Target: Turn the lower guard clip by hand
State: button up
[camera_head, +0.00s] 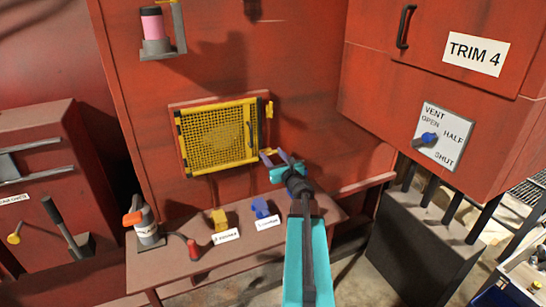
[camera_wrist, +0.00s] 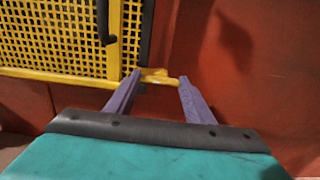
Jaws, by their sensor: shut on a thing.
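The yellow mesh guard (camera_head: 215,137) is closed over an opening in the red wall. Its lower guard clip (camera_wrist: 155,74) is a small yellow piece at the guard's lower right corner, lying roughly level. My gripper (camera_head: 273,156) reaches up to that corner from the lower right. In the wrist view my gripper (camera_wrist: 158,80) has its two purple fingers on either side of the clip, shut on its ends. The upper guard clip (camera_head: 269,108) is at the guard's upper right edge and looks roughly upright. The fingers partly hide the lower clip in the head view.
A red bench below holds an orange-topped device (camera_head: 146,226), a yellow block (camera_head: 220,218), a blue block (camera_head: 262,208) and a red-knobbed lever (camera_head: 193,247). The VENT dial (camera_head: 429,139) is on the cabinet at right. A dark handle (camera_wrist: 104,22) stands out from the guard.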

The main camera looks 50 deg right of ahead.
jog(key=shift+f+n+b, duration=0.1)
jog(key=shift+n+b, duration=0.4)
jog(key=shift+b, duration=0.45)
jog(key=n+b, duration=0.8)
jog(key=b, duration=0.4)
jog(key=n+b, duration=0.9)
jog(key=b, duration=0.3)
jog(key=shift+d+r, duration=0.1)
jog(key=shift+r, duration=0.2)
jog(key=o, duration=1.1)
jog(key=shift+c, duration=0.2)
jog(key=shift+w+f, duration=0.1)
jog(key=shift+f, duration=0.1)
